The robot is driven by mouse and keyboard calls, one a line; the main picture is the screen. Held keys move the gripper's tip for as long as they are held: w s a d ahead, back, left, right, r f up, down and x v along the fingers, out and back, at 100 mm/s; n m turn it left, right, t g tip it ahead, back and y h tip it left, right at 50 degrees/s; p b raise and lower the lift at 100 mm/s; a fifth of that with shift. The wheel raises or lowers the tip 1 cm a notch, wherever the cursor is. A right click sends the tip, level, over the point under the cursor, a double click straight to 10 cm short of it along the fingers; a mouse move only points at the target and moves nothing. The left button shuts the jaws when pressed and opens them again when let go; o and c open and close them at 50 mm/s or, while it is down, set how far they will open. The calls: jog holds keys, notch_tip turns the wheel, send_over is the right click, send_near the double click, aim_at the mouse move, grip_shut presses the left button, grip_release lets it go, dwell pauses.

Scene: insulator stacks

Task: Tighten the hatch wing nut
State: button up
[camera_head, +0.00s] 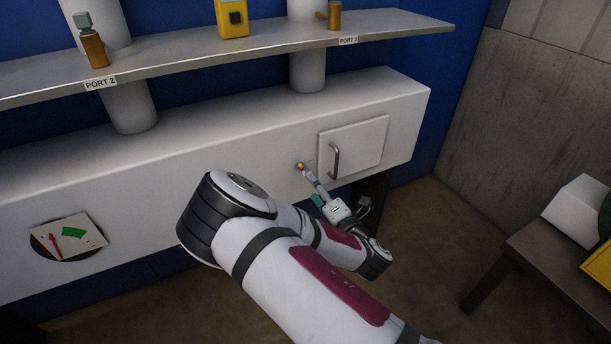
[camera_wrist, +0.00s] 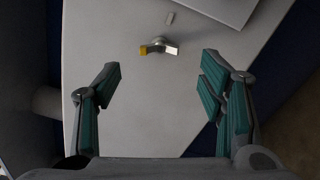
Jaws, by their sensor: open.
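The hatch (camera_head: 353,146) is a pale square door with a grey handle (camera_head: 334,160) on the front of the white box. The wing nut (camera_head: 300,166) is a small brass-coloured piece at the hatch's left edge. In the head view my gripper (camera_head: 312,183) is just below the wing nut, partly hidden by my wrist.
A metal shelf (camera_head: 200,58) with port labels runs above the box, carrying a yellow device (camera_head: 232,18). A dark table (camera_head: 520,255) with a white object (camera_head: 575,203) stands at the right.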

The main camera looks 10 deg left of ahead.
aim_at(304, 172)
jog(key=b+x, duration=0.1)
jog(key=x, duration=0.6)
jog(key=shift+c, duration=0.5)
jog(key=c, duration=1.1)
